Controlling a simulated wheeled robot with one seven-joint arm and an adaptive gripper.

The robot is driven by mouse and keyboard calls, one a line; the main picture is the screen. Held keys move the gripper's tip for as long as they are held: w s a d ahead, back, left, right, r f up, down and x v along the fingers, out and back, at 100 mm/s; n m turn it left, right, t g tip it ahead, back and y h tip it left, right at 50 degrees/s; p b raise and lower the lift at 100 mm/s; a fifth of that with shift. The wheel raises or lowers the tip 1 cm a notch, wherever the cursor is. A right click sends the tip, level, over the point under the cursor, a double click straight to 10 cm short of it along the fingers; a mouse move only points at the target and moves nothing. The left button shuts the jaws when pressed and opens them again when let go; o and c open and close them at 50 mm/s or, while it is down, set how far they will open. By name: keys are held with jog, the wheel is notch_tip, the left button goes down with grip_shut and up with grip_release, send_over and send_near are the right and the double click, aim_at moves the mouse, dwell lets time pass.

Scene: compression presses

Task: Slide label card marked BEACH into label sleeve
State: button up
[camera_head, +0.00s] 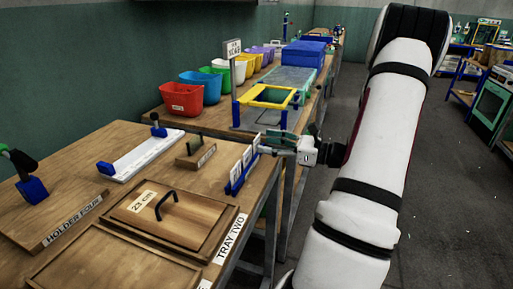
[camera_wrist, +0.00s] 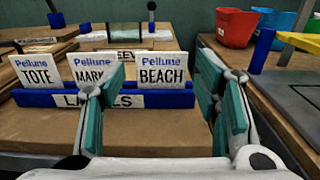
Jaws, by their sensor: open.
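The card marked BEACH (camera_wrist: 162,70) stands upright at the right end of a blue rack (camera_wrist: 40,98) in the wrist view. Cards marked TOTE (camera_wrist: 38,70) and MAR... (camera_wrist: 90,66) stand to its left; my left finger partly covers the latter. In the head view the rack (camera_head: 232,187) sits at the bench's right edge. My gripper (camera_wrist: 162,95) is open, its green-padded fingers appearing on either side of the BEACH card; contact cannot be told. In the head view my gripper (camera_head: 266,143) is beside the cards. A small wooden block (camera_head: 195,152) with a partly readable plate may be the sleeve.
A white bar fixture (camera_head: 145,155) stands further left. Behind are a yellow-topped frame (camera_head: 268,96) and a red bin (camera_head: 182,98). The floor (camera_head: 440,190) at right is clear.

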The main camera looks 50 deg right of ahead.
aim_at(257, 137)
jog(key=x, duration=0.4)
jog(key=shift+w+r+b, duration=0.15)
jog(key=shift+b, duration=0.2)
jog(key=c, duration=0.6)
jog(key=shift+o, duration=0.2)
jog(key=shift+r, duration=0.2)
jog(key=shift+r, duration=0.25)
notch_tip(257, 137, up, 3)
jog(key=shift+r+p, duration=0.1)
jog(key=shift+p, duration=0.55)
jog(key=s+a+r+p, duration=0.1)
jog(key=s+a, duration=0.1)
jog(key=s, duration=1.4)
jog(key=shift+p, duration=0.35)
